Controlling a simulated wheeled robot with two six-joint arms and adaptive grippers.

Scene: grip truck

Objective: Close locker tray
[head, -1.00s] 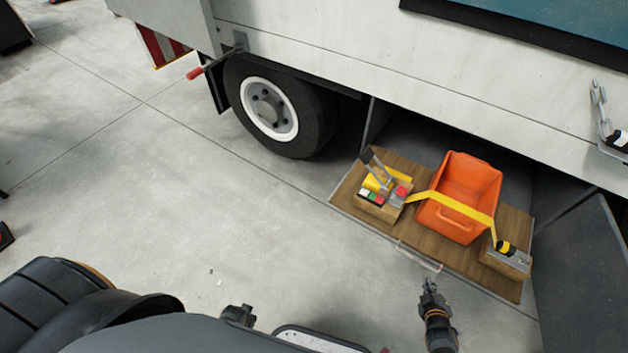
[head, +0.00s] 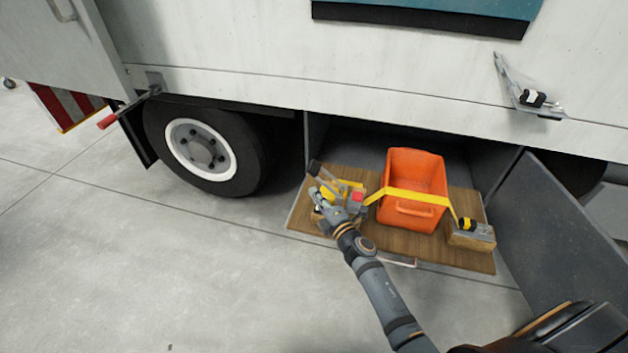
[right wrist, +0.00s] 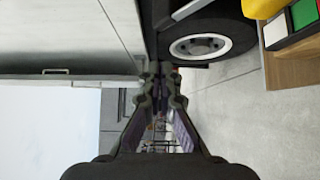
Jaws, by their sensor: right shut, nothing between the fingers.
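The locker tray (head: 430,251) is a wooden board pulled out of the locker under the white truck body. Its thin front handle (head: 398,262) is partly hidden by my right arm. On the tray are an orange crate (head: 411,217) under a yellow strap, and wooden blocks with controls at both ends. My right gripper (head: 322,197) is shut and empty, overlapping the left control block in the head view. In the right wrist view the closed fingertips (right wrist: 159,76) have nothing between them, and the tray's corner block (right wrist: 297,68) lies to their right. My left gripper is out of view.
The open grey locker door (head: 560,235) stands to the right of the tray. A truck wheel (head: 203,150) is left of the locker, with a red-tipped lever (head: 107,121) beyond it. The concrete floor in front is clear.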

